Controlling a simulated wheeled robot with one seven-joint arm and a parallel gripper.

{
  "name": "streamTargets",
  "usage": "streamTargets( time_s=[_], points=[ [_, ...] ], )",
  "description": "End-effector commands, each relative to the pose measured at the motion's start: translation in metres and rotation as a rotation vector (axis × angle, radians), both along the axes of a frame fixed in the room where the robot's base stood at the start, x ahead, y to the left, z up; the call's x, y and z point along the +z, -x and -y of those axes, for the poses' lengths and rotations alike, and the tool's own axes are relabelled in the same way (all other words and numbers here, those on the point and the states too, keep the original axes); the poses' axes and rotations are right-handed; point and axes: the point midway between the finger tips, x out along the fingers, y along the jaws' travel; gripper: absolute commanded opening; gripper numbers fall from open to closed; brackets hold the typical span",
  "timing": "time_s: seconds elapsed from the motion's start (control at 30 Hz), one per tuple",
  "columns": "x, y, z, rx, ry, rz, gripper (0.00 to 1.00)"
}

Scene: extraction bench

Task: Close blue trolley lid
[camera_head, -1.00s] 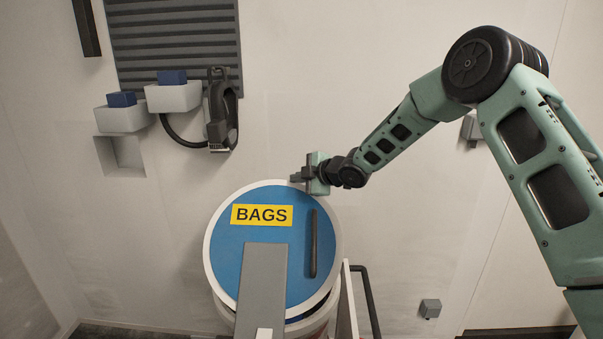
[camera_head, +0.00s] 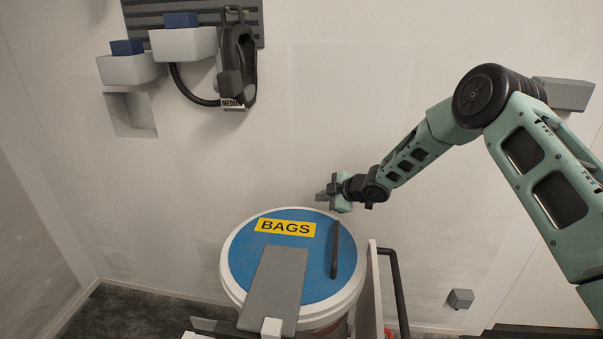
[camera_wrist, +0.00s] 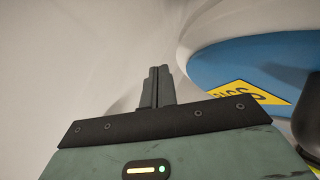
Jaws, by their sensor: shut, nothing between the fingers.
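The blue trolley lid (camera_head: 312,284) is round with a white rim and a yellow BAGS label (camera_head: 285,227). In the head view it lies flat on top of the round container, with a dark bar handle (camera_head: 335,250) on its right side. A grey flat arm (camera_head: 275,285) crosses its front part. My gripper (camera_head: 323,196) is above and behind the lid's back right edge, apart from it in the picture. In the wrist view my gripper's fingers (camera_wrist: 157,88) are together and empty, and the lid (camera_wrist: 245,65) shows to their right.
A white trolley side panel (camera_head: 367,300) and a black rail (camera_head: 397,290) stand right of the container. A wall rack holds white bins (camera_head: 183,44) and a black hose device (camera_head: 238,65) at upper left. A small grey box (camera_head: 460,298) is on the wall at lower right.

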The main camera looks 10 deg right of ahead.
Motion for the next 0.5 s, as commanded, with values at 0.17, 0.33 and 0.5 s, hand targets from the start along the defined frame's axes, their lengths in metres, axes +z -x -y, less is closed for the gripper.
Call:
streamTargets(
  time_s=[0.17,0.33,0.5],
  points=[
    [-0.027,0.000,0.000,0.001,-0.001,0.002,0.00],
    [-0.035,0.000,0.000,0.001,0.000,0.002,0.00],
    [-0.037,0.001,0.000,0.001,0.001,0.001,0.00]
  ],
)
